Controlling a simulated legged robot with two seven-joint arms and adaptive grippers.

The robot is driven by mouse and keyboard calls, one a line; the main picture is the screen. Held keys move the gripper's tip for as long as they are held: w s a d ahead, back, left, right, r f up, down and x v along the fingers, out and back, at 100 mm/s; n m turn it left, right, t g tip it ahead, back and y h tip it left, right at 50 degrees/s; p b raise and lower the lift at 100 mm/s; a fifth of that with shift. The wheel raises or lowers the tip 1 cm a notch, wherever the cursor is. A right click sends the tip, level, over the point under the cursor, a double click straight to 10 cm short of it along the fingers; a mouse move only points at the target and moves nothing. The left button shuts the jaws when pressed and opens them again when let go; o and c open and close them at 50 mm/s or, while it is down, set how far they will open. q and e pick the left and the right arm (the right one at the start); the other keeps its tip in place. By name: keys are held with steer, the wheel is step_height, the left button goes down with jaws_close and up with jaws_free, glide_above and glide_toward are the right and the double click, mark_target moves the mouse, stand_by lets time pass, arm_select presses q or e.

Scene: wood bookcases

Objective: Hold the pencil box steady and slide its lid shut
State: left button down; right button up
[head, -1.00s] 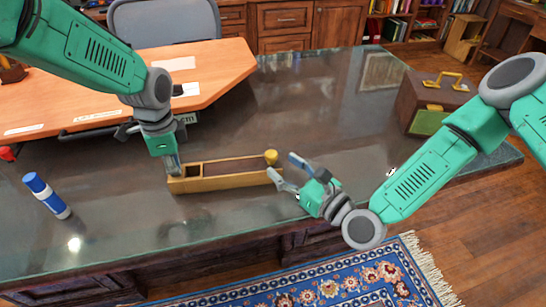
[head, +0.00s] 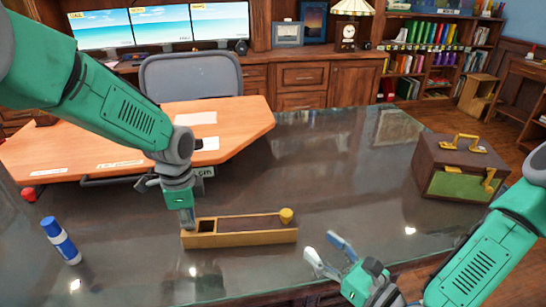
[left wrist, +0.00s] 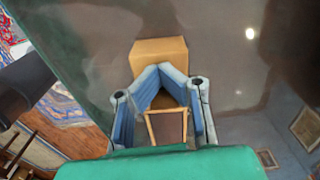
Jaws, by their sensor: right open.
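The pencil box (head: 240,239), long and tan, lies on the dark glass-topped desk in the head view. Its brown lid (head: 250,223) has a yellow knob (head: 286,215) near the right end. A dark open compartment (head: 207,226) shows at the left end. My left gripper (head: 187,220) is at that left end, pointing down. In the left wrist view its blue fingers (left wrist: 160,72) converge at the box, whose tan end (left wrist: 158,50) shows beyond them; the exact contact is partly hidden. My right gripper (head: 322,250) is open and empty, right of the box and apart from it.
An orange wooden board (head: 225,125) lies behind the box. A brown case (head: 458,168) with brass fittings stands at the right. The desk (head: 340,170) is clear between box and case.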

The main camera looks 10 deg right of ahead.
arm_select(q)
steer(key=shift+r+p, duration=3.05)
steer(key=shift+f, duration=0.1)
